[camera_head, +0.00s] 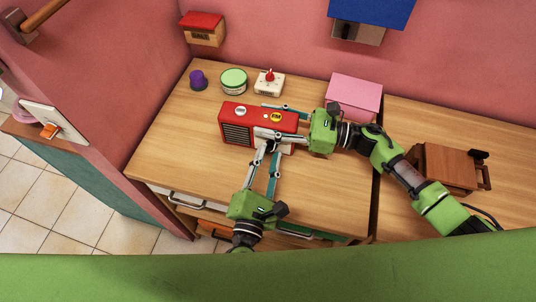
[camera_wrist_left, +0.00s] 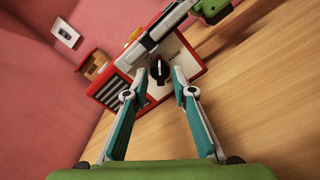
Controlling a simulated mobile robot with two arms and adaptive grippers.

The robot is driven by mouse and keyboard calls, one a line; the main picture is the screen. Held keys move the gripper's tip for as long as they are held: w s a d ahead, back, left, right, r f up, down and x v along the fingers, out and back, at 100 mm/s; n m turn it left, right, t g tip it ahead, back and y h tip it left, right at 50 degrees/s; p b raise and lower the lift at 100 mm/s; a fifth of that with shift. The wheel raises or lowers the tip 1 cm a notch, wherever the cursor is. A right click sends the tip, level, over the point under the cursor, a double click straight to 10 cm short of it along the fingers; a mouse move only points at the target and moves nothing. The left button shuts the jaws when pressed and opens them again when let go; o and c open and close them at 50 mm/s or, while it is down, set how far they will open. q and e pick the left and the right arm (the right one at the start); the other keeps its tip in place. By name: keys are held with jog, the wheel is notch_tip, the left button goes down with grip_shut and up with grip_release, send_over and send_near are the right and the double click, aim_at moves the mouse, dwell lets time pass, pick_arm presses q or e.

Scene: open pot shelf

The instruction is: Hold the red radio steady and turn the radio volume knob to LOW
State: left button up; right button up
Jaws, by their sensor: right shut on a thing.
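The red radio (camera_head: 232,109) stands on the wooden desk with its slatted speaker (camera_head: 238,133) facing front. My right gripper (camera_head: 267,119) is shut on the radio's right part, one finger along the back and one across the front. My left gripper (camera_head: 268,148) is in front of the radio's right half. In the left wrist view its fingertips (camera_wrist_left: 168,80) are apart, close to the dark volume knob (camera_wrist_left: 163,70) with a white pointer mark. I cannot tell whether they touch it. The knob is hidden in the head view, and the LOW marking cannot be read.
A purple cup (camera_head: 197,78), a green-lidded tin (camera_head: 233,78) and a cream box with a red top (camera_head: 270,83) stand behind the radio. A pink box (camera_head: 353,94) is at back right. The desk (camera_head: 185,150) left of the radio is clear.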

pick_arm(q)
jog(key=v, duration=1)
jog(key=shift+s+a, duration=0.1)
jog(key=shift+s, duration=0.25)
jog(key=shift+s+a, duration=0.15)
jog(key=shift+s, duration=0.25)
jog(key=shift+r, duration=0.15)
jog(key=x, duration=1.2)
jog(key=shift+d, duration=0.2)
jog(key=shift+s+r, duration=0.1)
grip_shut()
